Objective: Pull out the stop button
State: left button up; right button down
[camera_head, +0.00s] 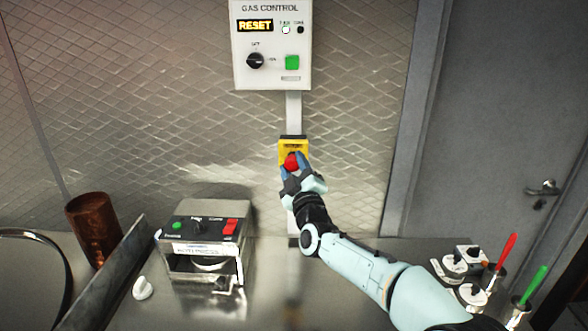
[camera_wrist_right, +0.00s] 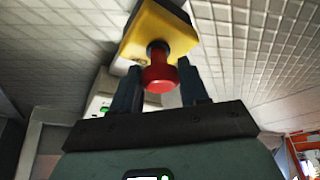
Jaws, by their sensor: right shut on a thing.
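The red stop button (camera_head: 291,161) sits on a yellow box (camera_head: 293,143) on the wall, below the gas control panel (camera_head: 265,45). The panel display reads RESET. My left gripper is not in view.
A metal box (camera_head: 205,245) with a green button and red switch stands on the counter. A copper-coloured cylinder (camera_head: 94,228) is at left, by a metal plate (camera_head: 105,280). Red-handled (camera_head: 507,250) and green-handled (camera_head: 535,283) tools are at right, near a grey door (camera_head: 510,120).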

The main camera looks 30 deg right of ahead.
jog(key=c, duration=0.7)
grip_release()
jog(key=shift+s, duration=0.15)
jog(key=shift+s+a+f, duration=0.1)
jog(key=shift+s+f, duration=0.05)
jog(key=shift+s, duration=0.15)
jog(key=b+v, duration=0.3)
jog(key=v, duration=0.9)
jog(key=shift+s+a, duration=0.15)
jog(key=shift+s, duration=0.2)
